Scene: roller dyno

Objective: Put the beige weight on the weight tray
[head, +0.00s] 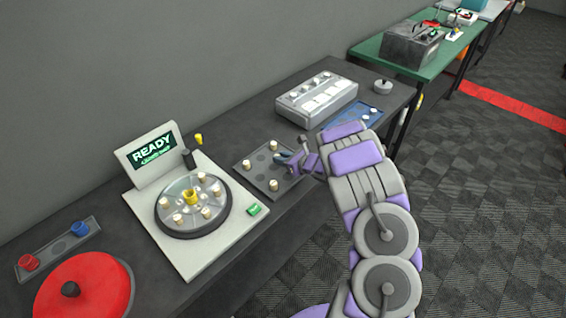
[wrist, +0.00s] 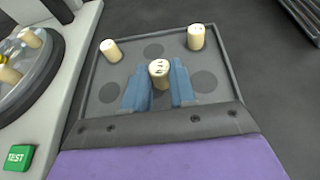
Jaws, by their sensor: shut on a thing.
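The weight tray (head: 257,177) is a dark grey square tray with round recesses, right of the READY machine in the head view; it fills the middle of the wrist view (wrist: 218,80). My gripper (head: 288,158) is over it. In the wrist view, its blue fingers (wrist: 158,88) are shut on a beige weight (wrist: 158,71) with dark dots on top. I cannot tell whether this weight touches the tray. Two other beige weights, at the left (wrist: 110,51) and right (wrist: 196,37), stand on the tray. In the head view the fingers mostly hide the held weight.
A white machine (head: 153,209) with a READY screen (head: 154,150) and a round disc of beige pegs stands left of the tray. A grey box (head: 317,97) and blue tray (head: 352,116) lie beyond. A red disc (head: 85,292) is at the near left.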

